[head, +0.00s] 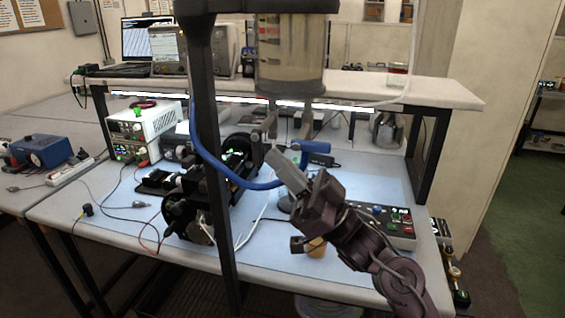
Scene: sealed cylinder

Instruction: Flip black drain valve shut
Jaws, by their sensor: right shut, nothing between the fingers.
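The clear cylinder (291,60) hangs at the top centre, partly filled with cloudy liquid, with metal fittings (305,125) below its base. A blue fitting (316,147) and a blue hose (250,183) sit under it. My right gripper (277,158) comes up from the lower right and is shut and empty. Its tips are just below the cylinder, beside the blue fitting; whether they touch anything I cannot tell. I cannot clearly make out the black drain valve; it may be hidden by the gripper or blend with dark things behind. My left gripper is not in view.
A dark upright post (208,170) stands left of the cylinder. Behind is a workbench (120,225) with a power supply (140,127), a black optical rig (190,190) and a control box (385,222). A shelf (440,93) runs across the back.

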